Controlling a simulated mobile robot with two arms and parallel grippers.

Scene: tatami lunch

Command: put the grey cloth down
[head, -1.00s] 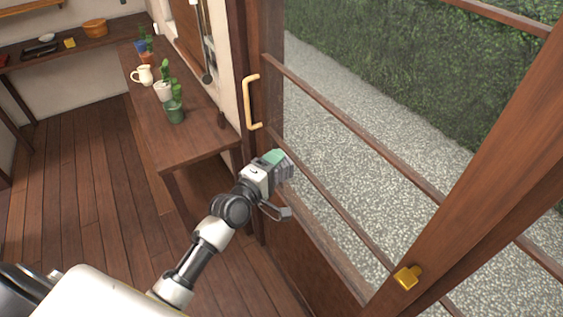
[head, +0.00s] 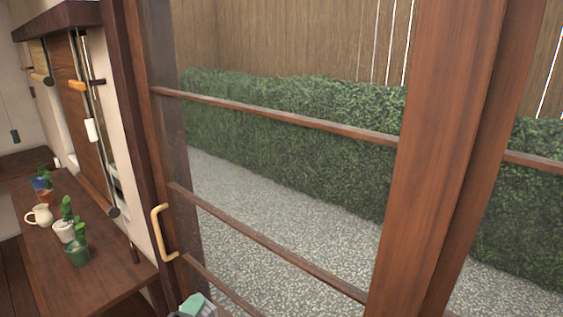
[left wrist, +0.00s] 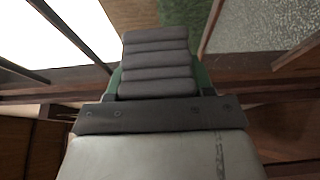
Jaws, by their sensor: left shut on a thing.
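My left gripper (head: 198,307) shows only as a small green and grey piece at the bottom edge of the head view, in front of the glazed sliding door. It fills the middle of the left wrist view (left wrist: 158,60), with a grey ribbed surface and green edges. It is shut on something. I cannot clearly tell the grey cloth apart from the grey ribbed part of the gripper. My right gripper is not in view.
The wooden door frame (head: 440,160) and its pale handle (head: 161,232) stand close in front. A wooden side table (head: 95,283) at the left bears a green pot (head: 77,252), a white pot (head: 63,232) and a cream jug (head: 40,214). Gravel and a hedge (head: 300,130) lie beyond the glass.

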